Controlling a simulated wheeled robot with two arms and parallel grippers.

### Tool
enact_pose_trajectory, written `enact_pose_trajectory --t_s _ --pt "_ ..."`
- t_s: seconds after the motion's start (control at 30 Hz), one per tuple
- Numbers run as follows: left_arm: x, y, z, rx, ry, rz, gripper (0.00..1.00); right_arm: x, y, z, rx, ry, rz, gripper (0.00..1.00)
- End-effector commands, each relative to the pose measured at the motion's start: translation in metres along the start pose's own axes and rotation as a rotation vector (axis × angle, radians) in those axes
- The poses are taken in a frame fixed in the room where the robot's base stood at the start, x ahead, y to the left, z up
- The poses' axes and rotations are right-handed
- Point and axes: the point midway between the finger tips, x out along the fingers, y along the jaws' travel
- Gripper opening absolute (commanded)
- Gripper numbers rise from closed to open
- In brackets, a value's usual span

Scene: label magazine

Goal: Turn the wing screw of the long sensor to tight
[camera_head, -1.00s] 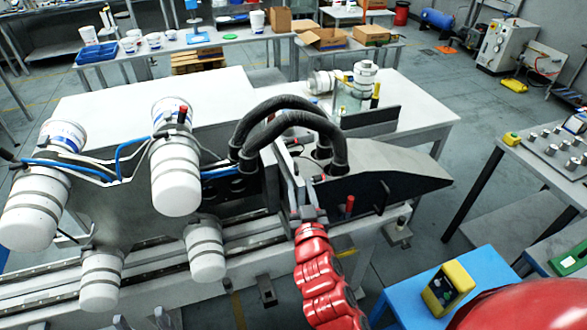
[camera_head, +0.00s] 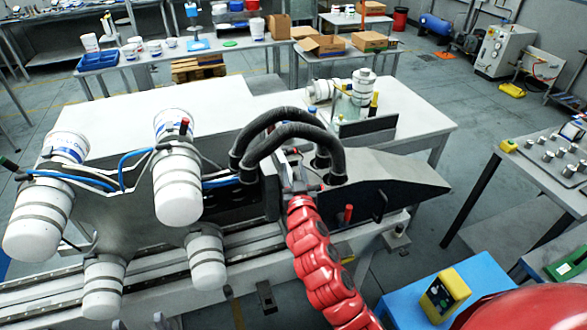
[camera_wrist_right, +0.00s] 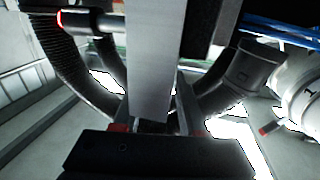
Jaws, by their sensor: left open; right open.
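My right gripper (camera_head: 291,168), on the red arm, is open among the dark parts of the labelling machine, just below and in front of two arched black hoses (camera_head: 283,126). In the right wrist view the gripper (camera_wrist_right: 155,118) has a plain grey bar (camera_wrist_right: 155,60) in front of it, with hoses on both sides. A small red tip (camera_head: 297,152) shows just beyond the fingers. A red-ended dark rod (camera_wrist_right: 80,21) is at the upper left of the wrist view. I cannot make out the long sensor or its wing screw for certain. My left gripper is not in view.
White rollers (camera_head: 178,185) with blue tubes stand left of the gripper. A red knob (camera_head: 348,213) stands upright right of my forearm. A dark wedge-shaped plate (camera_head: 390,175) extends right. A yellow box (camera_head: 444,294) sits on a blue stand near the lower right.

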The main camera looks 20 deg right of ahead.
Motion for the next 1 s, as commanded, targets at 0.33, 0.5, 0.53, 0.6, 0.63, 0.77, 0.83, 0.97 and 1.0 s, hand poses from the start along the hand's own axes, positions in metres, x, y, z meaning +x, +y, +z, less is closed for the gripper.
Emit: enact_pose_trajectory --t_s 0.33,0.5,0.53,0.6,0.63,0.77,0.83,0.97,1.0 --pt "0.000 0.000 0.000 0.000 0.000 0.000 0.62 0.000 0.000 0.000 0.000 0.000 0.000 0.02" --pt "0.000 0.000 0.000 0.000 0.000 0.000 0.62 0.000 0.000 0.000 0.000 0.001 0.000 0.00" --pt "0.000 0.000 0.000 0.000 0.000 0.000 0.62 0.000 0.000 0.000 0.000 0.001 0.000 0.00" --pt "0.000 0.000 0.000 0.000 0.000 0.000 0.62 0.000 0.000 0.000 0.000 0.001 0.000 0.00" --pt "0.000 0.000 0.000 0.000 0.000 0.000 0.62 0.000 0.000 0.000 0.000 0.001 0.000 0.00" --pt "-0.005 0.000 0.001 0.000 0.000 0.000 0.62 0.000 0.000 0.002 0.000 0.001 0.006 0.00" --pt "-0.012 0.001 0.002 0.000 0.000 0.000 0.62 0.000 0.000 0.003 0.000 0.003 0.015 0.00" --pt "-0.033 0.002 0.005 0.000 0.000 0.000 0.62 0.000 0.000 0.005 0.002 0.008 0.047 0.00" --pt "-0.041 0.002 0.007 0.000 0.000 0.000 0.62 0.000 -0.001 0.005 0.004 0.011 0.060 0.00"
